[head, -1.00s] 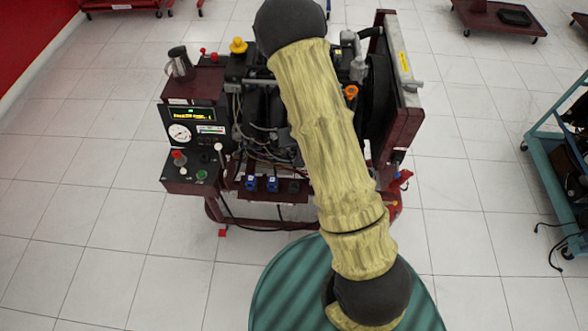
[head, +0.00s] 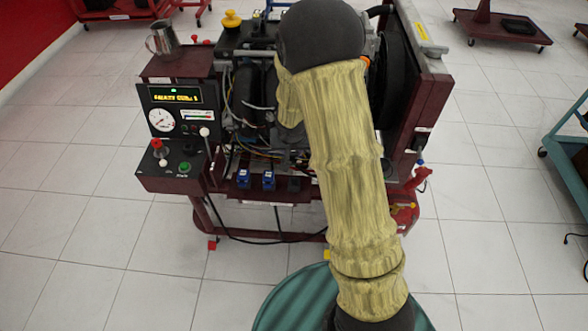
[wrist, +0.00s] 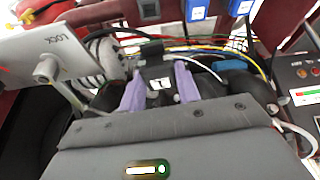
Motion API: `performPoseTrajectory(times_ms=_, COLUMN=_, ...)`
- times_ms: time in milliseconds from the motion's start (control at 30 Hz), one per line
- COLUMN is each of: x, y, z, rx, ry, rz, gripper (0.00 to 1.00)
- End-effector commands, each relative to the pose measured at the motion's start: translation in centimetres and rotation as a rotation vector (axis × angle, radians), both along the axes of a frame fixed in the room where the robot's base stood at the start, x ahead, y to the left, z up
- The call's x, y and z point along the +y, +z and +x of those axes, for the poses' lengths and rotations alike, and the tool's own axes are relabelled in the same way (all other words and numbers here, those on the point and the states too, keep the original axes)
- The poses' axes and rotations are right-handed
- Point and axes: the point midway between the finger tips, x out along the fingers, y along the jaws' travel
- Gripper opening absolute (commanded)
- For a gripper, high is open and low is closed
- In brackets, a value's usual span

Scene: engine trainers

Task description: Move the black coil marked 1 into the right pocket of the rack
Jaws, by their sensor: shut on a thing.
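In the wrist view, my gripper (wrist: 160,86) has two purple fingers closed on a black coil (wrist: 151,58) with a white label marked 1. The coil is over the cables of the engine trainer. The rack (head: 225,196) is on the front of the trainer in the head view. It holds two blue coils, one on the left (head: 243,179) and one beside it (head: 268,180). Right of them is a dark square spot (head: 294,184), which looks like the right pocket. In the head view my arm hides my gripper and the held coil.
A control box (head: 172,120) with a gauge and switches stands left of the rack, with a metal jug (head: 163,40) above it. In the wrist view a grey plate marked LOCK (wrist: 60,50) is close on the left. Cables (wrist: 205,58) run just beyond the fingers.

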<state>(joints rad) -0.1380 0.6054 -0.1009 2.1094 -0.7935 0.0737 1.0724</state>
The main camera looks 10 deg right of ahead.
Motion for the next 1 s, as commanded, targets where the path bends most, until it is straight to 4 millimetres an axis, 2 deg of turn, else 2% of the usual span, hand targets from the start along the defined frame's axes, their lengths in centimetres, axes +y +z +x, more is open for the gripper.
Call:
performPoseTrajectory(times_ms=33, x=-0.2, y=-1.7, z=0.2, rx=-0.004, ry=-0.013, rz=0.002, gripper=0.06)
performPoseTrajectory(times_ms=300, x=-0.6, y=-4.1, z=0.4, rx=-0.002, ry=-0.073, rz=0.001, gripper=0.06)
performPoseTrajectory(times_ms=800, x=-0.7, y=-4.0, z=0.4, rx=0.0, ry=-0.09, rz=0.0, gripper=0.06)
performPoseTrajectory(times_ms=1000, x=-0.7, y=-4.7, z=0.4, rx=0.001, ry=-0.089, rz=0.0, gripper=0.06)
